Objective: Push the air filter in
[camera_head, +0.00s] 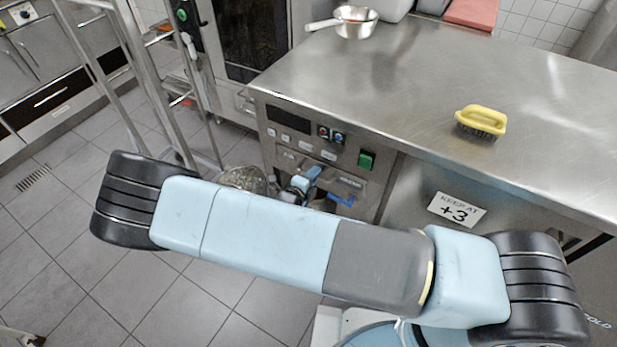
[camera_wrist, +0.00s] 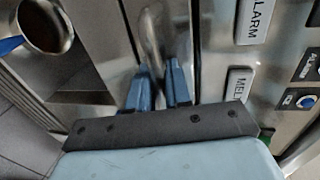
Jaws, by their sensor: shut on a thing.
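My gripper (camera_wrist: 159,86) has two blue fingers shut on a shiny metal handle (camera_wrist: 150,35) in the wrist view. The handle sits at the front of the counter unit, beside a metal panel with a dark gap along it, and seems to belong to the air filter. In the head view my gripper (camera_head: 304,184) is low in front of the control panel, partly behind my arm. My arm and fingers hide most of the filter, and I cannot tell how far it stands out.
The control panel (camera_head: 315,140) has buttons and a green switch (camera_head: 366,160). A yellow brush (camera_head: 481,120) and a steel pan (camera_head: 355,22) stand on the steel counter (camera_head: 400,80). A metal rack (camera_head: 165,80) stands at the left. The tiled floor (camera_head: 60,270) at lower left is mostly clear.

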